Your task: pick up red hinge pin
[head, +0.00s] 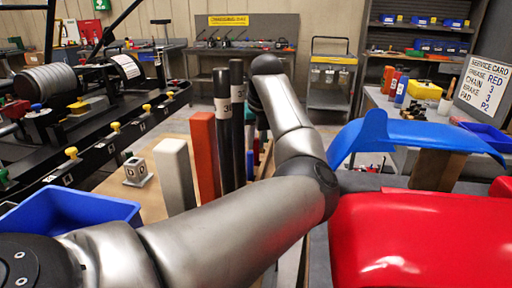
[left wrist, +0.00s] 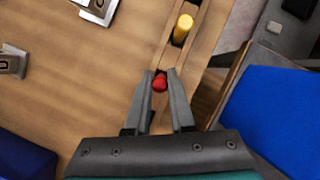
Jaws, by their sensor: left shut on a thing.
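In the left wrist view, the red hinge pin (left wrist: 160,83) shows as a round red top between the fingertips of my left gripper (left wrist: 160,80). The fingers are closed on it from both sides. It is at the lower part of a narrow wooden rack (left wrist: 197,48); I cannot tell whether it still sits in its slot. A yellow pin (left wrist: 183,28) stands in the rack just beyond it. In the head view, my left arm reaches across the middle and mostly hides the gripper and the rack. My right gripper is in neither view.
A white post (head: 174,175), an orange post (head: 205,155) and black posts (head: 224,130) stand left of my arm. A blue bin (head: 75,208) is at near left. Red bodywork (head: 420,235) and a blue panel (head: 420,132) crowd the right. Metal blocks (left wrist: 98,10) lie on the wooden top.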

